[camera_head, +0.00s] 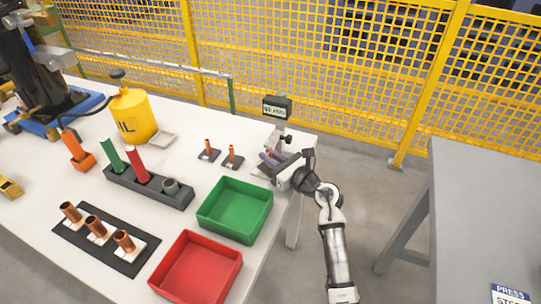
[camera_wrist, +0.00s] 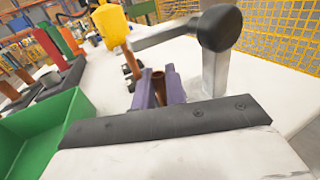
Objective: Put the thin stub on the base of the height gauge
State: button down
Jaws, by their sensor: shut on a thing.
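The height gauge (camera_head: 277,108) stands at the right end of the white table, with a lit display on top. Its post also shows in the wrist view (camera_wrist: 214,85), right of my fingers. My gripper (camera_head: 270,158) is low beside the post, over the area of the gauge's base, which is mostly hidden. In the wrist view my purple fingers (camera_wrist: 159,88) are shut on a thin copper stub (camera_wrist: 158,84), which looks roughly upright. I cannot tell whether its lower end touches the base.
Two thin copper pieces (camera_head: 208,147) (camera_head: 232,153) stand in dark holders left of the gauge. A green tray (camera_head: 236,236) and a red tray (camera_head: 197,294) lie in front. Several thick copper tubes stand on a dark mat (camera_head: 75,238). A yellow oil can (camera_head: 132,115) is farther left.

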jog(key=shift+f+b, duration=0.2)
jog(key=shift+b, duration=0.1)
jog(key=c, duration=1.4)
grip_release()
jog(key=shift+c, duration=0.2)
jog(key=shift+r, duration=0.15)
jog(key=shift+r+p, duration=0.2)
jog(key=shift+p, duration=0.25)
jog(key=b+v, duration=0.4)
jog(key=v, duration=0.8)
